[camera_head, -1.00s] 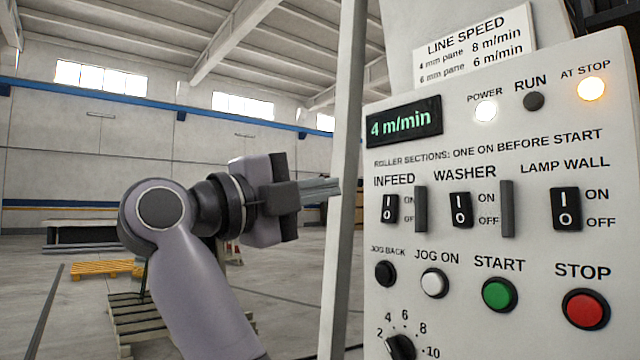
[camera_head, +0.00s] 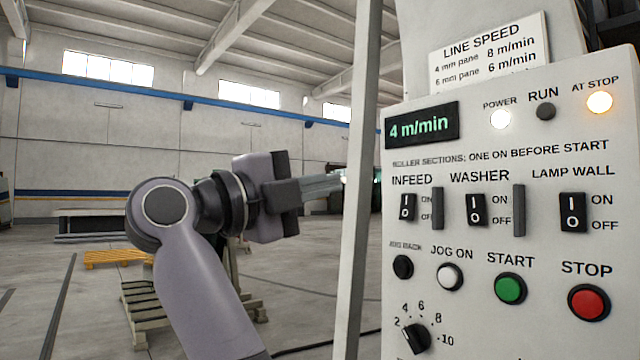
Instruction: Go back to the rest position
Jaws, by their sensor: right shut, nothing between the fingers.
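My right gripper (camera_head: 325,185) is raised in the middle of the view, left of the control panel (camera_head: 520,255). Its fingers are shut with nothing between them and point right, towards a grey upright post (camera_head: 362,200). The fingertips are at or near the post's left edge in the picture; I cannot tell whether they touch it. The panel's display (camera_head: 422,127) reads 4 m/min. The power lamp (camera_head: 500,119) glows white, the at-stop lamp (camera_head: 599,102) glows orange and the run lamp (camera_head: 545,111) is dark. My left gripper is not in view.
The panel fills the right side, with switches, buttons and a speed knob (camera_head: 416,338). A yellow pallet (camera_head: 118,259) and a wooden stand (camera_head: 150,318) are on the floor behind my arm. Open floor lies at the left.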

